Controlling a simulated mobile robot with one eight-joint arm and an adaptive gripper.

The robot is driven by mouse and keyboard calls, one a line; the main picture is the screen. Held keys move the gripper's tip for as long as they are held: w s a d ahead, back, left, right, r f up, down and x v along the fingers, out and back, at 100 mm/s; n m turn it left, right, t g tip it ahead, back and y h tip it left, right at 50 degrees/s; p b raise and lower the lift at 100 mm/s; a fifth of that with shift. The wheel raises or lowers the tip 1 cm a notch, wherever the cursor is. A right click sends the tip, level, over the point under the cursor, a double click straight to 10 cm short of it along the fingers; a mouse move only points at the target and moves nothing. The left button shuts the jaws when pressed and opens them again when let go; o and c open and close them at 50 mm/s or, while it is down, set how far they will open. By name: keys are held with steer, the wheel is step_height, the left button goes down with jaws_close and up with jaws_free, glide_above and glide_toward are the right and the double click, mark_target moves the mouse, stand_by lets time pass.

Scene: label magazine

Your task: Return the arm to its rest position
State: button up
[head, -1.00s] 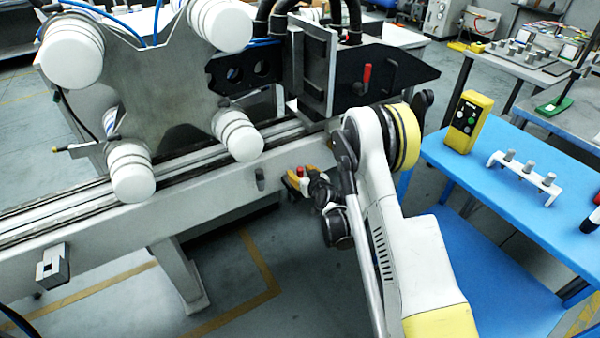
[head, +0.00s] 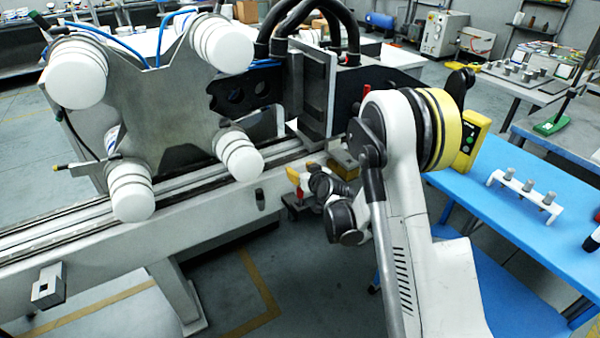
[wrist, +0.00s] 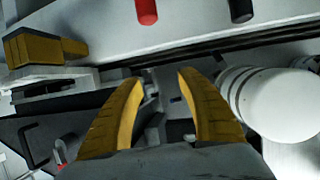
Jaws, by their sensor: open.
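My gripper (head: 290,175) is in front of the machine's rail, at the middle of the head view, with my arm reaching up from the lower right. In the wrist view its two yellow fingers (wrist: 160,105) are spread apart with nothing between them. Part of the gripper is hidden by my wrist in the head view.
The long rail (head: 85,243) runs across the left, with a metal plate carrying white rollers (head: 237,157) above it. The blue table (head: 490,190) on the right holds a white rack (head: 525,194) and a yellow control box (head: 470,140).

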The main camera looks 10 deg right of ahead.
steer(key=s+a+r+g, duration=0.2)
steer(key=s+r+g, duration=0.1)
steer(key=s+r, duration=1.3)
steer(key=s+d+m+g+h, duration=0.1)
steer(key=s+d+g+h, duration=0.1)
steer(key=s, duration=2.4)
steer(key=shift+f+m+g, duration=0.2)
steer(key=shift+m+g, duration=0.2)
steer(key=shift+g, duration=0.3)
steer(key=shift+c, duration=0.4)
